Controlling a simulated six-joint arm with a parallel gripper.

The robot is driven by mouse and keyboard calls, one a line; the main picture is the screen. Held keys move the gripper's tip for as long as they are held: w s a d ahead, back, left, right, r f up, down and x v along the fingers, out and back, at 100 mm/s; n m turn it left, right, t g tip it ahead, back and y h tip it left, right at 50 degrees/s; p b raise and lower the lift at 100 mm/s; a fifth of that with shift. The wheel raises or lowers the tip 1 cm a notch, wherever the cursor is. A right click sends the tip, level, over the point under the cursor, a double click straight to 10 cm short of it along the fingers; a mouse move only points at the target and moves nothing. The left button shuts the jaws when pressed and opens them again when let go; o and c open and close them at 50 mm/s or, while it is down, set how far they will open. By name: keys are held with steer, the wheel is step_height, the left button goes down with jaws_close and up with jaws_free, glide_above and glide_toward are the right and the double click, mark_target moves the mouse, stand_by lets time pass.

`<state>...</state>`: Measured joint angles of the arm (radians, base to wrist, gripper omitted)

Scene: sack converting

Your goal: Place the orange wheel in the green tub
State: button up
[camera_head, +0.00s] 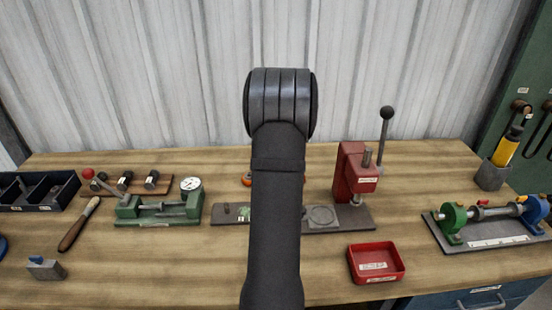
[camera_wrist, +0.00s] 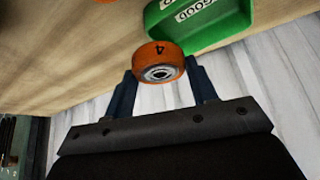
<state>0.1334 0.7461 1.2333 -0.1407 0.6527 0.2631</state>
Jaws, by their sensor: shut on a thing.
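The orange wheel (camera_wrist: 160,52), marked 4 and with a metal hub, sits between the two dark fingers of my gripper (camera_wrist: 161,75) in the wrist view. My gripper is shut on it. The green tub (camera_wrist: 215,32), with white labels, is just beyond the wheel, up and to the right in the wrist view. The wheel overlaps the tub's near corner in the picture; I cannot tell the gap between them. In the head view my arm hides the gripper and the tub. An orange edge (camera_head: 246,181) shows beside my arm; I cannot tell what it belongs to.
On the wooden bench (camera_head: 200,267) stand a red press (camera_head: 352,172), a red tray (camera_head: 376,264), a green dial fixture (camera_head: 158,210) and a green-and-blue fixture (camera_head: 485,222). A black bin (camera_head: 40,190) is at left. Another orange thing (camera_wrist: 106,1) shows at the wrist view's top edge.

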steer(key=w+a+f, duration=0.2)
steer(key=a, duration=0.1)
steer(key=w+a+f, duration=0.2)
steer(key=shift+a, duration=0.2)
steer(key=shift+f, duration=1.95)
steer(key=shift+f, duration=0.1)
steer(key=o, duration=1.2)
steer(key=shift+f, duration=0.1)
steer(key=shift+s+r, duration=0.15)
steer(key=shift+r, duration=0.25)
steer(key=v, duration=1.1)
steer(key=shift+s+a+r, duration=0.1)
steer(key=shift+a+r, duration=0.05)
steer(key=shift+r, duration=0.1)
